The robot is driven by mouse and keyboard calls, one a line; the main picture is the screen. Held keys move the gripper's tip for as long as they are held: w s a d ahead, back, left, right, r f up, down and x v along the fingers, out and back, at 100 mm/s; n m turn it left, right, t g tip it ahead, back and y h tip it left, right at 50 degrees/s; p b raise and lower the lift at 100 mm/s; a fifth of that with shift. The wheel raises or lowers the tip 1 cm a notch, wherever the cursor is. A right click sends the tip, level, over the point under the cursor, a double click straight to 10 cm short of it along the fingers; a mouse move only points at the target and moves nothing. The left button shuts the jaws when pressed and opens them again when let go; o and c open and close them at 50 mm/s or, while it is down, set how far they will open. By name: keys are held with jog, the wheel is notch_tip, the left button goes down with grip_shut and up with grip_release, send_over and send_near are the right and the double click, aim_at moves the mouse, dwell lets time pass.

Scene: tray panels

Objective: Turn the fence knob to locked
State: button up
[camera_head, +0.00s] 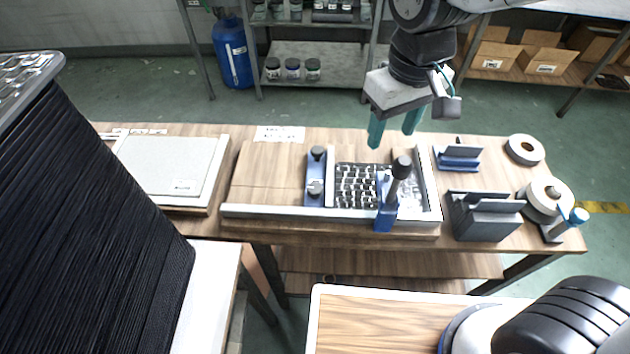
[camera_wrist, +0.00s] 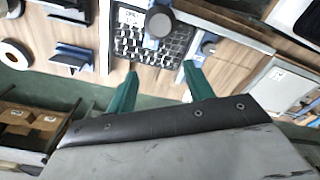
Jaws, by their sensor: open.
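A wooden fixture with pale metal rails (camera_head: 290,211) lies on the table. In it sits a black-and-white gridded panel (camera_head: 355,186), also seen in the wrist view (camera_wrist: 128,40). A blue bracket (camera_head: 385,216) with a tall black-topped handle (camera_head: 402,166) is at the right. Which one is the fence knob is not clear. My gripper (camera_head: 394,132), with green fingers, is open and empty above the fixture's far edge, apart from everything.
A grey flat plate (camera_head: 172,165) lies at the left. Blue-grey holders (camera_head: 487,218) and white tape rolls (camera_head: 525,150) stand at the right. A black ribbed stack (camera_head: 90,215) rises at the near left. Shelves with jars (camera_head: 313,70) are behind.

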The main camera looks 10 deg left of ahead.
aim_at(315, 188)
jog(key=a+f+n, duration=0.1)
jog(key=a+f, duration=0.1)
jog(key=a, duration=0.2)
jog(key=a+f+n, duration=0.1)
jog(key=a+f, duration=0.2)
jog(key=a, duration=0.1)
jog(key=s+a+f+n, duration=0.1)
jog(key=a+f, duration=0.2)
jog(key=a, duration=0.1)
jog(key=shift+a, duration=0.1)
notch_tip(315, 188, down, 8)
jog(key=shift+r, duration=0.15)
jog(key=c, duration=1)
